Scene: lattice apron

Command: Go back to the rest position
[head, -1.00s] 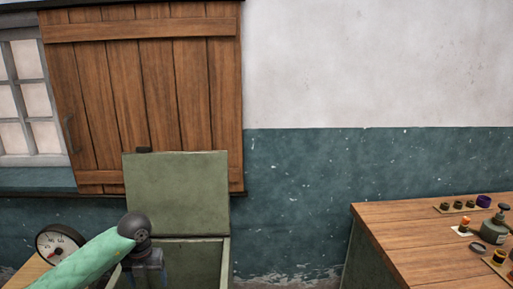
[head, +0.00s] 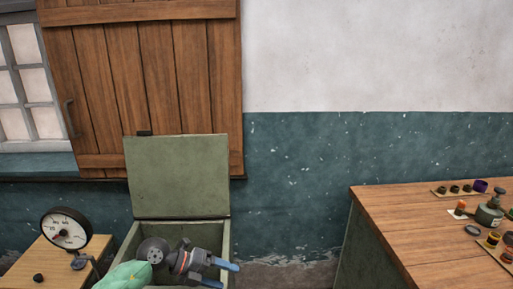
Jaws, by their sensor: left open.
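My left gripper (head: 226,275) comes in from the bottom left on its green arm. It is open, with two blue fingers pointing right and nothing seen between them. It is over or inside the front of the green box (head: 226,240); I cannot tell its exact height. The box's lid (head: 178,177) stands open, upright at the back. My arm hides part of the box's inside. My right gripper is not in view.
A round dial gauge (head: 66,229) and a small dark knob (head: 38,278) are on a wooden table (head: 25,262) at left. A wooden table (head: 415,218) at right bears a grey-green bottle (head: 489,214) and several small pots. The floor between is clear.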

